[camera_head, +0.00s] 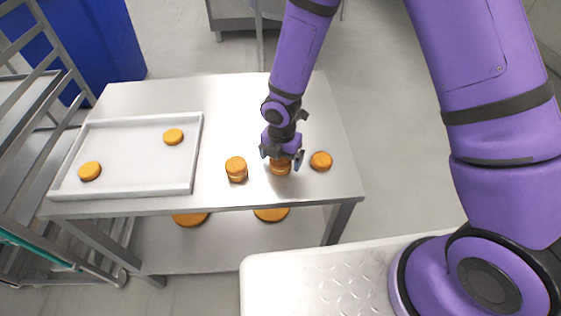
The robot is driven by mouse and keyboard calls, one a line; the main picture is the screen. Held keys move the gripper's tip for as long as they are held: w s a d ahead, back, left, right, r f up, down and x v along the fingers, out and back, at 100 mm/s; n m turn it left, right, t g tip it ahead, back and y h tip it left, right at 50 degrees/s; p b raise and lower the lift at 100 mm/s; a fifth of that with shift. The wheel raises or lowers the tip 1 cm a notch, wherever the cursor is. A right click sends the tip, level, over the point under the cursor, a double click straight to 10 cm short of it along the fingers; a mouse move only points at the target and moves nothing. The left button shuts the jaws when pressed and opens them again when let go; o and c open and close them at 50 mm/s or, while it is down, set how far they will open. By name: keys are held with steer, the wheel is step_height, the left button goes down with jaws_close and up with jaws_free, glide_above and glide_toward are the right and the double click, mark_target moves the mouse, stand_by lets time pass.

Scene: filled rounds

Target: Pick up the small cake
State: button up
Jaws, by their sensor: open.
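A small round orange-brown cake (280,168) sits on the metal table (235,100), to the right of its middle. My gripper (281,160) is open above it, with its fingers pointing down on either side of the cake's upper part. The gripper hides part of this cake. A taller-looking cake (236,169), layered or stacked, stands just to the left. A lower, single cake (321,161) lies just to the right. I cannot tell whether the fingers touch any cake.
A light tray (140,183) with two small cakes, one front left (89,171) and one back right (173,136), is on the table's left. Two larger rounds (190,219) (271,214) lie on the lower shelf. A metal rack (30,150) stands at the left. The table's back is clear.

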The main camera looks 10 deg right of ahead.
steer(key=shift+f, duration=0.5)
steer(key=c, duration=0.7)
steer(key=shift+c, duration=0.2)
